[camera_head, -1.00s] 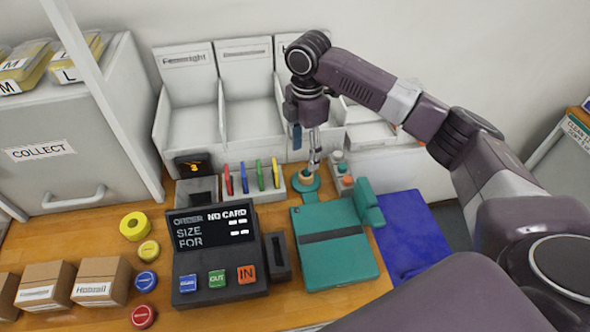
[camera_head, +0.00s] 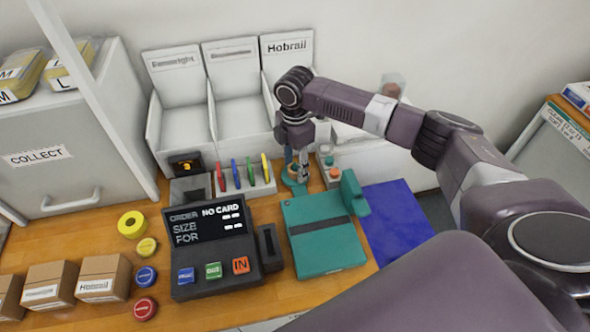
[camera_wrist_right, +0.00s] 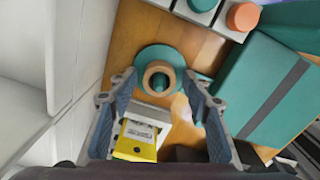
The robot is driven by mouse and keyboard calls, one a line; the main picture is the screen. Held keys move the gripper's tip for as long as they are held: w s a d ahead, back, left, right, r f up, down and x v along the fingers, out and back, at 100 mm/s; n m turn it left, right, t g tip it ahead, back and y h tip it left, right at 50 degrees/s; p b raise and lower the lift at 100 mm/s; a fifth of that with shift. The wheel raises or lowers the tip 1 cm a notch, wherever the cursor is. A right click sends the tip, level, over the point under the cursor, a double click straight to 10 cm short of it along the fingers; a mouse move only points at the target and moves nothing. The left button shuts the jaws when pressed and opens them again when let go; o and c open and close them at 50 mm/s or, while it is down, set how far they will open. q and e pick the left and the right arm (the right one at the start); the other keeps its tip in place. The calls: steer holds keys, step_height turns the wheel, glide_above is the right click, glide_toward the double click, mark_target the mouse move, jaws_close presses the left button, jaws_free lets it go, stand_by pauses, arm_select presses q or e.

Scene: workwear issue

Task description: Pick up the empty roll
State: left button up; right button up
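The empty roll (camera_wrist_right: 159,76) is a small tan cardboard ring. It sits on the upright peg of a round teal holder (camera_wrist_right: 143,57) in the right wrist view. In the head view the teal holder (camera_head: 290,187) stands on the wooden counter behind the teal box, and the roll is mostly hidden by my gripper. My right gripper (camera_wrist_right: 162,88) is open and points down at the holder, with a finger on each side of the roll and a visible gap to it. It also shows in the head view (camera_head: 303,172). My left gripper is not in view.
A rack of coloured tags (camera_head: 246,186) stands left of the holder. A teal box (camera_head: 318,215) lies in front, beside a blue mat (camera_head: 402,225). White bins (camera_head: 185,125) stand behind. A yellow roll (camera_head: 131,224) and a display terminal (camera_head: 212,265) are at left.

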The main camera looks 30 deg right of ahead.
steer(key=c, duration=0.5)
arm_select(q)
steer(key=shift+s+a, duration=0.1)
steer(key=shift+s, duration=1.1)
arm_select(e)
steer(key=shift+c, duration=0.2)
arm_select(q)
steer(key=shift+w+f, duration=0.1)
